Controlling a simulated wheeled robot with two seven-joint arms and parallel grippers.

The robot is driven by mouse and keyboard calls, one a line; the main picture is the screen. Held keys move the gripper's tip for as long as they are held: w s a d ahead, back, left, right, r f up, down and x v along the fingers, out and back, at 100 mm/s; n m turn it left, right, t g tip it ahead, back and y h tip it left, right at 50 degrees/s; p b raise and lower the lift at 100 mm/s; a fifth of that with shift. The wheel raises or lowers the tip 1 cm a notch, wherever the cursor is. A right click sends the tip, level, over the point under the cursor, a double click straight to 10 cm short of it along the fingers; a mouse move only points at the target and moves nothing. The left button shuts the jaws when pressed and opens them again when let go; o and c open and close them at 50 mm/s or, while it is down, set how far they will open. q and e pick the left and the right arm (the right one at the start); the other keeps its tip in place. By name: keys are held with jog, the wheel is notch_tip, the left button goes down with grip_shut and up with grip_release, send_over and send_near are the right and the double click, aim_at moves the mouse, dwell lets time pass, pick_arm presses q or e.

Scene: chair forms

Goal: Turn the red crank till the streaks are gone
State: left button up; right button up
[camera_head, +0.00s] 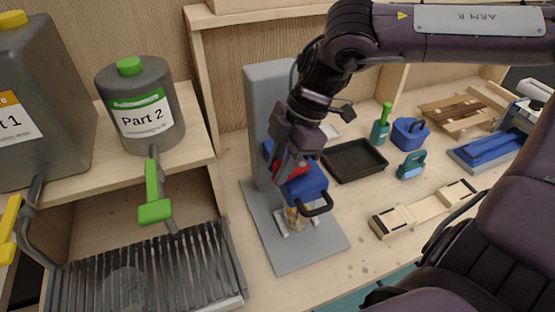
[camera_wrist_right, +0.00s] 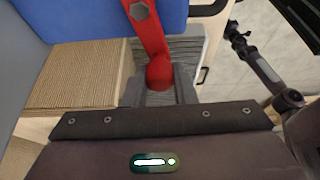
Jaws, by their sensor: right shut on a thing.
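A grey stand (camera_head: 270,88) on a flat base carries a blue mixer head (camera_head: 306,186) with a black handle. The red crank (camera_head: 291,169) is on the blue head, partly hidden by my arm. A clear cup with amber contents (camera_head: 296,217) stands under the head; streaks in it are too small to tell. My right gripper (camera_head: 280,157) reaches down to the crank. In the right wrist view, the red crank arm (camera_wrist_right: 148,30) ends in a round red knob (camera_wrist_right: 160,72), and my right gripper (camera_wrist_right: 160,88) is shut on that knob. My left gripper is not in view.
Part 1 (camera_head: 40,100) and Part 2 (camera_head: 142,105) containers stand on a raised shelf at left, above a slatted grate (camera_head: 150,270). A black tray (camera_head: 354,160), a green-handled tool (camera_head: 381,126), blue items and a wooden piece (camera_head: 424,208) lie right of the stand.

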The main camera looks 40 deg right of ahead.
jog(key=s+d+n+g+h+p, duration=0.2)
jog(key=s+d+n+g, duration=0.3)
jog(key=n, duration=1.2)
jog(key=shift+s+h+p, duration=0.25)
jog(key=shift+h+p, duration=0.1)
jog(key=shift+h, duration=0.35)
jog(key=shift+d, duration=0.1)
jog(key=o, duration=1)
jog(key=shift+w+r, duration=0.1)
